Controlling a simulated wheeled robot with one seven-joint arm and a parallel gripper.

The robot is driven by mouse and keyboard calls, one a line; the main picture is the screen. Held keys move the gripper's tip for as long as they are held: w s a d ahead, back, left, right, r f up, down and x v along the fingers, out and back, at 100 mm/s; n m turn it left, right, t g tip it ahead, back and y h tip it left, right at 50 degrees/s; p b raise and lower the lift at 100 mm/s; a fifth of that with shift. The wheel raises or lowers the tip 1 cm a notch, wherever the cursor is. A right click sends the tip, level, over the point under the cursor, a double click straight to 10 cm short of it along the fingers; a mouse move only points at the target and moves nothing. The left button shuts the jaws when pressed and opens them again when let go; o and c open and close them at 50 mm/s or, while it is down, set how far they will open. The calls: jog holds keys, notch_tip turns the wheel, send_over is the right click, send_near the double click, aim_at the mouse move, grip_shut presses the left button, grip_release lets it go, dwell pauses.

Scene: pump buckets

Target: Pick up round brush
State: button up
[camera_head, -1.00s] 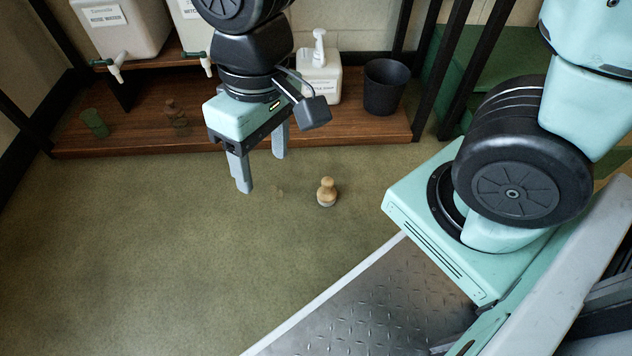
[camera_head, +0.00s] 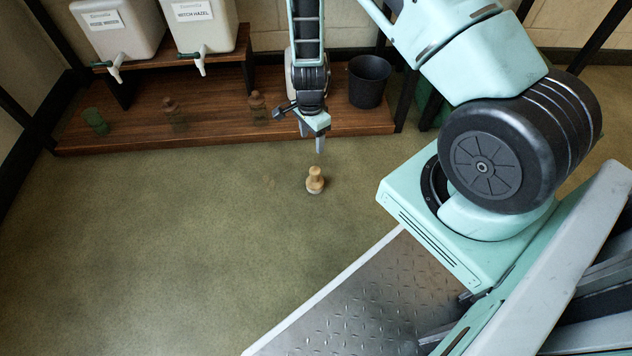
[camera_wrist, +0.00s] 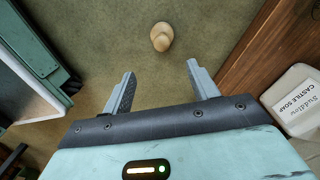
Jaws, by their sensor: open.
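The round brush (camera_head: 315,181) is a small tan wooden piece with a knob top, standing upright on the green floor in front of the wooden shelf. In the wrist view the brush (camera_wrist: 162,37) lies beyond the fingertips, roughly centred between them. My gripper (camera_head: 312,141) is above and just behind the brush in the head view, its fingers pointing down. In the wrist view my gripper (camera_wrist: 160,70) is open with nothing between its fingers. The brush is clear of both fingers.
A wooden shelf (camera_head: 190,136) runs along the back. It bears a dark bucket (camera_head: 369,82), a green bottle (camera_head: 95,121) and brown bottles (camera_head: 257,108). White tap containers (camera_head: 118,30) stand above. A castile soap bottle (camera_wrist: 297,103) shows at the right. Floor around the brush is clear.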

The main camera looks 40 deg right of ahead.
aim_at(315, 169)
jog(key=f+b, duration=0.6)
jog(key=f, duration=0.6)
jog(key=shift+s+b, duration=0.2)
jog(key=shift+b, duration=0.2)
jog(key=f+b, duration=0.3)
jog(key=d+f+b, duration=0.1)
jog(key=f, duration=0.1)
jog(key=shift+f+b, duration=0.1)
jog(key=shift+b, duration=0.25)
jog(key=c, duration=1.1)
jog(key=shift+c, duration=0.2)
